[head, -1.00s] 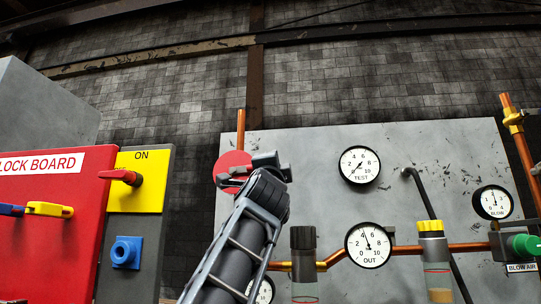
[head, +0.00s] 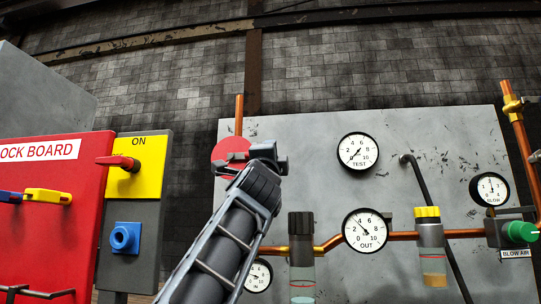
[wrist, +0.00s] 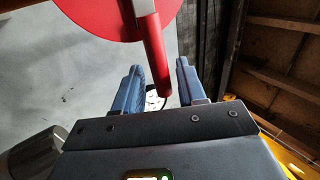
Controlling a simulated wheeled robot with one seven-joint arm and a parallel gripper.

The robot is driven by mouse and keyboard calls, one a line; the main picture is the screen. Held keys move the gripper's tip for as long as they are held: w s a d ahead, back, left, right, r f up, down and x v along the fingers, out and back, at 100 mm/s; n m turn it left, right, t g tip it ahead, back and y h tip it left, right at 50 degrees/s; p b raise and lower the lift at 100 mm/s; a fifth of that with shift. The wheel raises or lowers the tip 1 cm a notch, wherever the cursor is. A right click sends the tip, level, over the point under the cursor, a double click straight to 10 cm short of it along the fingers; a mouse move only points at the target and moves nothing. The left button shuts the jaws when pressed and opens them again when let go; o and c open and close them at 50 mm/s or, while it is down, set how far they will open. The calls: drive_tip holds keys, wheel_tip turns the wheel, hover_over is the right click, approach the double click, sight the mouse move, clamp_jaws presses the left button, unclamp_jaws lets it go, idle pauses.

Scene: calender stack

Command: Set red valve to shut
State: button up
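The red valve shows as a round red disc (head: 226,152) on the grey panel, with a copper pipe rising above it. In the wrist view its disc (wrist: 95,15) fills the top, and a red lever (wrist: 154,58) with a pale grey upper part points down toward my gripper. My gripper (wrist: 160,82) is open, one finger on each side of the lever's lower end. Gaps show on both sides of the lever, and I see no clear contact. In the head view my gripper (head: 256,161) covers part of the disc and hides the lever.
A red lock board (head: 50,210) and a yellow ON plate (head: 150,165) with a red switch stand left. Right of my gripper are the TEST gauge (head: 358,151), OUT gauge (head: 365,231), filter bowls and a bent grey rod (head: 425,190). A green knob (head: 522,232) is far right.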

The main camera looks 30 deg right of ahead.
drive_tip(key=v, duration=0.8)
drive_tip(key=shift+b, duration=0.3)
drive_tip(key=shift+r, duration=0.1)
drive_tip(key=s+f+n+t+y+p, duration=0.1)
drive_tip(key=s+f+n+y+p, duration=0.1)
drive_tip(key=s+f+n+y, duration=0.75)
drive_tip(key=s+f+n+t+y+p, duration=0.1)
drive_tip(key=s+f+n+p, duration=0.15)
drive_tip(key=f+n, duration=0.8)
drive_tip(key=s+f+n+t+y+p, duration=0.15)
drive_tip(key=s+f+n+y, duration=0.3)
drive_tip(key=f, duration=1.05)
drive_tip(key=s+a+f+g+p, duration=0.1)
drive_tip(key=s+f+g+p, duration=0.1)
drive_tip(key=s, duration=0.9)
drive_tip(key=s+a+f+g+p, duration=0.1)
drive_tip(key=s+f+g, duration=0.2)
drive_tip(key=s, duration=0.9)
drive_tip(key=s+a+f+g+p, duration=0.1)
drive_tip(key=s+f+g+p, duration=0.1)
drive_tip(key=s, duration=0.9)
wheel_tip(320, 180, down, 3)
drive_tip(key=shift+s+a+r+g+p, duration=0.15)
drive_tip(key=shift+s+a+g+p, duration=0.2)
drive_tip(key=shift+g, duration=0.4)
